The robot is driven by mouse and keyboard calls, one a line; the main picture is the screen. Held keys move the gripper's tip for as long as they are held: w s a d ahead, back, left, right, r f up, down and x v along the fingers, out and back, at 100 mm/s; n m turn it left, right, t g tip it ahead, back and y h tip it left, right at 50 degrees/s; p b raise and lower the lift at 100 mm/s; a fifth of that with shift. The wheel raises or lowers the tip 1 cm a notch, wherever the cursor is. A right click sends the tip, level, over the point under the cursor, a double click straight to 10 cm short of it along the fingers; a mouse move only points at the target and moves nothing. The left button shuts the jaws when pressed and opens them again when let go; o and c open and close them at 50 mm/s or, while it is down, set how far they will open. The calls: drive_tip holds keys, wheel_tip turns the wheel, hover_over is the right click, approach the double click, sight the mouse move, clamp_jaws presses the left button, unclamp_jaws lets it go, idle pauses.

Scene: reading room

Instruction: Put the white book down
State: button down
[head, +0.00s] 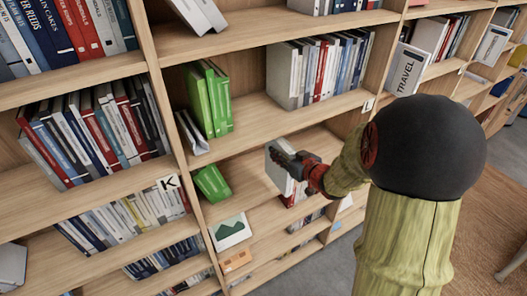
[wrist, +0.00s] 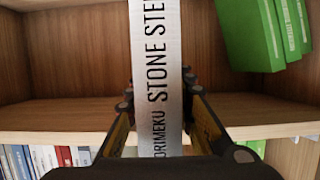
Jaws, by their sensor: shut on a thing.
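The white book (wrist: 158,60) fills the middle of the wrist view, its pale spine facing me with the black words "STONE STE" and "ORIMEKU", partly cut off. My gripper (wrist: 158,92) is shut on it, one finger on each side of the spine. In the head view my gripper (head: 285,160) is in front of the middle bookcase, below the shelf with green books. A pale book (head: 273,176) shows beside the fingers there, partly hidden by them. I cannot tell whether the held book touches a shelf.
Upright green books (head: 208,100) stand on the shelf marked L; a leaning green book (head: 212,183) is lower left of my gripper. They also appear at right in the wrist view (wrist: 262,35). A grey-white row (head: 290,75) stands upper right. Bare shelf (head: 245,145) lies between. A wooden table (head: 495,225) is at right.

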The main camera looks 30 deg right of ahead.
drive_tip(key=w+p, duration=0.1)
drive_tip(key=w, duration=0.9)
wheel_tip(320, 180, down, 7)
drive_tip(key=shift+w+p, duration=0.25)
drive_tip(key=shift+p, duration=0.15)
drive_tip(key=c, duration=2)
unclamp_jaws()
drive_tip(key=shift+s+f, duration=0.1)
drive_tip(key=shift+f, duration=0.1)
drive_tip(key=o, duration=0.4)
drive_tip(key=shift+a+r, duration=0.1)
drive_tip(key=shift+c, duration=0.2)
drive_tip(key=shift+o, duration=0.5)
drive_tip(key=shift+r, duration=0.15)
